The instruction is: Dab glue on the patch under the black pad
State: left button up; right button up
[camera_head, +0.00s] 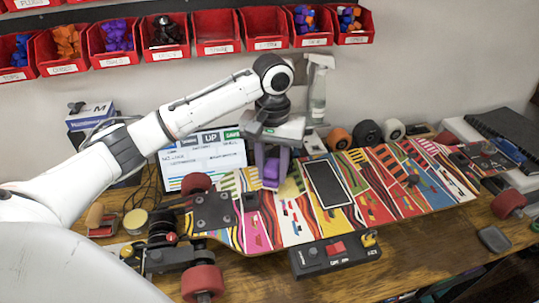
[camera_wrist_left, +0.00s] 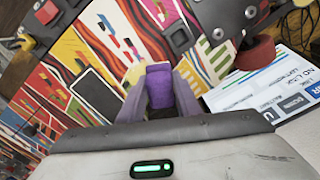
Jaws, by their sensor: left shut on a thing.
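A multicoloured skateboard deck (camera_head: 375,205) lies across the bench with its wheels on. The black pad (camera_head: 327,184), a rectangle with a pale edge, lies flat on its middle; it also shows in the wrist view (camera_wrist_left: 97,96). A pale yellowish patch (camera_head: 290,188) shows on the deck just left of the pad; what is under the pad is hidden. My left gripper (camera_head: 271,178) points down over the deck, left of the pad, shut on a purple thing (camera_wrist_left: 160,88). Whether its lower end touches the deck is unclear. My right gripper is not in view.
A black box with a red switch (camera_head: 335,249) stands at the deck's front edge. Loose wheels (camera_head: 368,132) stand behind it. A labelled screen (camera_head: 203,158) is behind left. Red bins (camera_head: 218,30) hang on the wall. Bare bench lies at front right.

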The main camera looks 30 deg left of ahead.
pick_arm(q)
jog(key=shift+r, duration=2.8)
